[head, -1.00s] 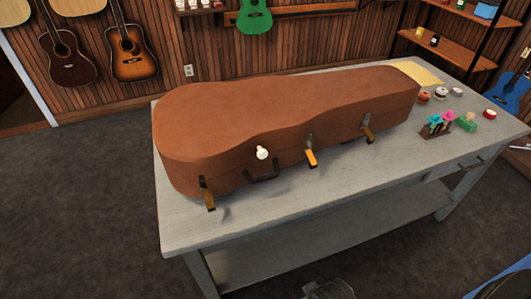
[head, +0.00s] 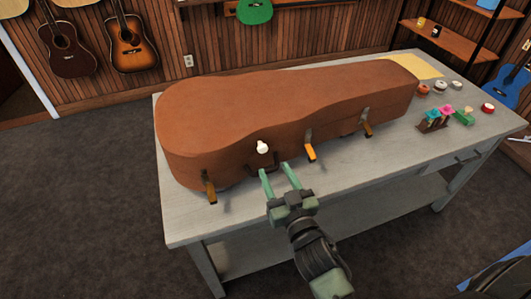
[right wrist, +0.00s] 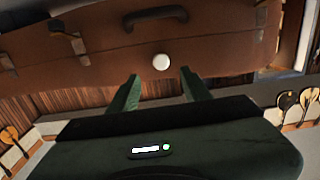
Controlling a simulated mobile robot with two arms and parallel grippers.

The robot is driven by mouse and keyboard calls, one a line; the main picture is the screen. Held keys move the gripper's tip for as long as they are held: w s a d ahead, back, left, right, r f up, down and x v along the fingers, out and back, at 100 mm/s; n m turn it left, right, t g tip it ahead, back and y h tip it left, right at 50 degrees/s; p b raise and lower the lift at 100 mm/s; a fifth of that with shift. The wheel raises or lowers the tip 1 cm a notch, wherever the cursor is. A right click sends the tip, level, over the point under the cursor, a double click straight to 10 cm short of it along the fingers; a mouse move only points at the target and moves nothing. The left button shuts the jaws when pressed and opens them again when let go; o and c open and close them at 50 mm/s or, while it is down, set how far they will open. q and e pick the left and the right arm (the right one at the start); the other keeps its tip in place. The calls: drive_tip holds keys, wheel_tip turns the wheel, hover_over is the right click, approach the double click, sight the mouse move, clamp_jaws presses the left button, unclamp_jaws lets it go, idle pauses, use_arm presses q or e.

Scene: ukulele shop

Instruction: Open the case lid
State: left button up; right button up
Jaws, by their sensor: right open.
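The brown instrument case (head: 260,110) lies on the grey table with its lid down. It also fills the top of the right wrist view (right wrist: 210,40). A round white knob (head: 262,147) sits on its front side; the right wrist view shows the knob (right wrist: 161,62) just beyond and between my fingertips. A dark handle (right wrist: 156,17) is close by. Several brass latches hang down along the front, such as the middle latch (head: 310,151). My right gripper (head: 277,168) is open and empty in front of the knob, apart from it. My left gripper is not in view.
The grey table (head: 200,229) has small tins, a holder with coloured items (head: 434,120) and a yellow sheet (head: 412,66) at its right end. The front strip of the tabletop is mostly clear. Guitars hang on the wall behind.

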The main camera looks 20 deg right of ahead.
sight(263, 149)
drive_tip(key=w, duration=0.2)
drive_tip(key=w+p, duration=0.1)
drive_tip(key=w, duration=0.4)
drive_tip(key=shift+w+a+r+p, duration=0.1)
drive_tip(key=shift+w+a+p, duration=0.15)
drive_tip(key=shift+w+p, duration=0.1)
drive_tip(key=shift+c, duration=0.3)
clamp_jaws()
idle(0.8)
